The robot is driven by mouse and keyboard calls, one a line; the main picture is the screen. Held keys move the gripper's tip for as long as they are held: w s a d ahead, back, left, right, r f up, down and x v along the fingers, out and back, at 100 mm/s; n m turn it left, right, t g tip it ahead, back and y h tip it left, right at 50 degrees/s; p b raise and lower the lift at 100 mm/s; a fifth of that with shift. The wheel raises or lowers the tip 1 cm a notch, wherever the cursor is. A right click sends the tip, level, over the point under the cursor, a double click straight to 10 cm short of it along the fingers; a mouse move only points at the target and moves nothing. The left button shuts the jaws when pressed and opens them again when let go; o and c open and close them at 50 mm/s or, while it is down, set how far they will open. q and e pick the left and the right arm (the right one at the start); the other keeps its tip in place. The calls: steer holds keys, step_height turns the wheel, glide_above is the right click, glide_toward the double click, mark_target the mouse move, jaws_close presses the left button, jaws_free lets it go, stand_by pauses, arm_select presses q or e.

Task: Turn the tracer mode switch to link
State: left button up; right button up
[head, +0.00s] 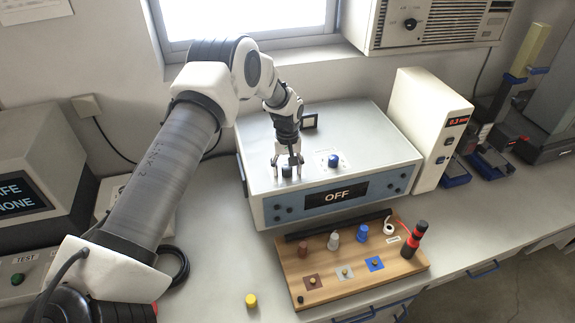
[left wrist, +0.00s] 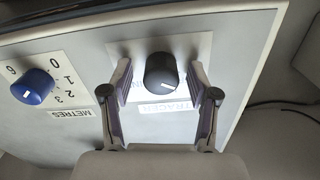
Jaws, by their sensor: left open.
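The tracer switch is a black round knob (left wrist: 160,70) on a white plate on top of the grey instrument box (head: 353,137). Its white pointer mark faces the lower right in the left wrist view. A "TRACER" label (left wrist: 167,106) lies below it; most other lettering on the plate is hidden by my fingers. My left gripper (head: 288,166) is open, pointing down over the knob. In the left wrist view its two fingers (left wrist: 160,82) stand on either side of the knob, with a gap visible on each side. The box's front display (head: 337,196) reads "OFF". My right gripper is not in view.
A blue "METRES" knob (left wrist: 33,86) sits beside the tracer plate. A wooden board (head: 350,272) with several connectors and a red-black tool (head: 415,240) lies in front of the box. A white unit (head: 430,125) stands right of the box. A yellow piece (head: 251,300) lies at the table's front.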

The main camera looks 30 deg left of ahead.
arm_select(q)
steer(key=shift+c, duration=0.4)
steer(key=shift+s+r, duration=0.1)
steer(key=shift+s, duration=0.05)
jaws_close()
